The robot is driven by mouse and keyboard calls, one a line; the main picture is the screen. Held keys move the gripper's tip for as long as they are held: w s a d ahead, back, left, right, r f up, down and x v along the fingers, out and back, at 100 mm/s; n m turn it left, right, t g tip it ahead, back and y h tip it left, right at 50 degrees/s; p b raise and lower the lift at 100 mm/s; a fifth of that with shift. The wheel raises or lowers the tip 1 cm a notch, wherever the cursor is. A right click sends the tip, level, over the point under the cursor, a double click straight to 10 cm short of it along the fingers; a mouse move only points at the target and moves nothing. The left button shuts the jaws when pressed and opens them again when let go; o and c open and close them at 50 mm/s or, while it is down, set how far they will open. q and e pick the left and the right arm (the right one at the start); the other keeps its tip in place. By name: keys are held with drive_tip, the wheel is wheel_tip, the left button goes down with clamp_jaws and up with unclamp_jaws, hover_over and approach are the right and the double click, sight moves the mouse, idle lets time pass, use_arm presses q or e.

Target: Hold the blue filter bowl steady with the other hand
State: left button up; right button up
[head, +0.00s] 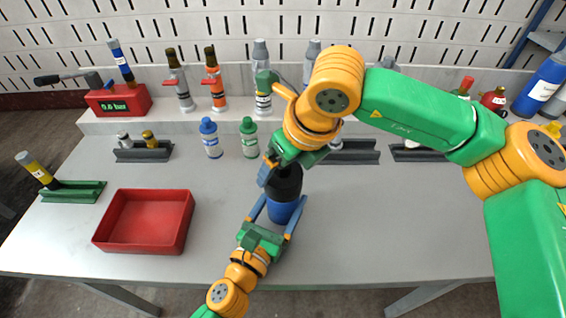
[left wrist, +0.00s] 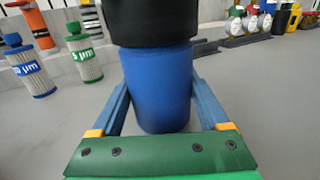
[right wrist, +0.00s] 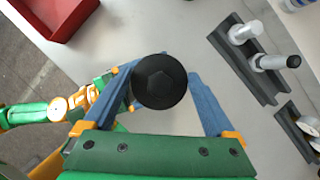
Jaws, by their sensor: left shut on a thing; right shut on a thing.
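The blue filter bowl (head: 283,213) stands upright on the grey table, with a black top part (head: 287,182) above it. In the left wrist view, the bowl (left wrist: 158,90) sits between my left fingers, under the black part (left wrist: 152,22). My left gripper (head: 284,200) is shut on the bowl from the front, one finger on each side. My right gripper (head: 272,172) comes from above and is shut on the black part. In the right wrist view, the round black top (right wrist: 160,82) lies between the fingers. The right gripper hides some of it in the head view.
A red tray (head: 100,236) lies to the left. A green holder (head: 85,192) with a yellow-banded cylinder (head: 38,170) is further left. Blue-capped (head: 210,138) and green-capped (head: 249,138) cartridges stand behind. Several bottles line the back shelf.

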drive_tip(key=n+g, duration=0.1)
drive_tip(key=n, duration=0.2)
drive_tip(key=shift+n+y, duration=0.3)
drive_tip(key=shift+y, duration=0.1)
drive_tip(key=shift+n+g, duration=0.3)
drive_tip(key=n+g, duration=0.1)
drive_tip(key=n, duration=0.4)
drive_tip(key=shift+g+y, duration=0.3)
drive_tip(key=shift+g, duration=0.1)
